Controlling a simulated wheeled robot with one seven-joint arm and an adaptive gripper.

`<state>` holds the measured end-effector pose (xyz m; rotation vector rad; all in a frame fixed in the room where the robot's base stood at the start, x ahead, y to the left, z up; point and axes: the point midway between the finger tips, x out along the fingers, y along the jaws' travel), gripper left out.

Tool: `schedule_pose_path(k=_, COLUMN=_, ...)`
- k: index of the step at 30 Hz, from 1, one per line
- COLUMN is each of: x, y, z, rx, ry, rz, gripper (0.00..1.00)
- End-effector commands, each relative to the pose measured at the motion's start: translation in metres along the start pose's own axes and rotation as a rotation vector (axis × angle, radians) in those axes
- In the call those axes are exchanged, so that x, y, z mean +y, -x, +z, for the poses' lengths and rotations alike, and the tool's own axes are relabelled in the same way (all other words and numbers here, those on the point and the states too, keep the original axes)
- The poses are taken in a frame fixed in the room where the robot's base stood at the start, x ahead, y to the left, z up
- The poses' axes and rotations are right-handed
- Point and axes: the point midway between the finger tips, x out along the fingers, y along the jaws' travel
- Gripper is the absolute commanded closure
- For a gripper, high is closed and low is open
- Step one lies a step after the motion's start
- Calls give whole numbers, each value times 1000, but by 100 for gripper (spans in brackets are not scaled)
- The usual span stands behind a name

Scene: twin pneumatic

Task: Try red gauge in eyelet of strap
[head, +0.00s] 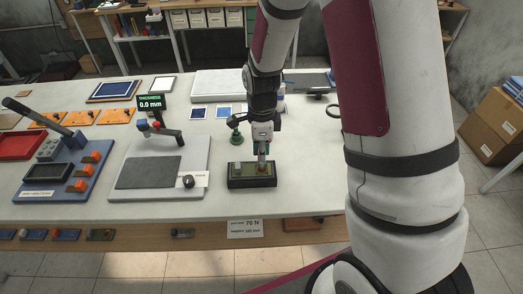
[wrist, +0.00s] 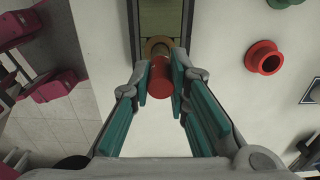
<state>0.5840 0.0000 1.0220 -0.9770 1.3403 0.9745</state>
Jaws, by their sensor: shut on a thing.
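My gripper (wrist: 160,82) has its two teal-padded fingers closed on the red gauge (wrist: 160,76), a red cylinder with a metal-coloured far end. That end points at a brass-coloured eyelet (wrist: 151,44) on the olive strap (wrist: 160,17), which lies in a dark tray. Tip and eyelet overlap in the wrist view, and I cannot tell if the tip is inside it. In the head view my gripper (head: 262,150) points down over the dark tray (head: 252,184). There the gauge is mostly hidden by the fingers.
A red flanged holder (wrist: 264,57) with a dark hole stands right of the tray in the wrist view. A green piece (head: 236,138) stands behind the tray. A grey plate with a lever device (head: 160,168) is to the left.

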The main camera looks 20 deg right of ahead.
Motion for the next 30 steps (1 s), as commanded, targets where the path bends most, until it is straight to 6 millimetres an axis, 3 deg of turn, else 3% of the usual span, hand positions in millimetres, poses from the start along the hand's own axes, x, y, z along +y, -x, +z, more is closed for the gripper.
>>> schedule_pose_path(k=30, x=0, y=-11, z=0, rx=0, ry=0, rz=0, gripper=100)
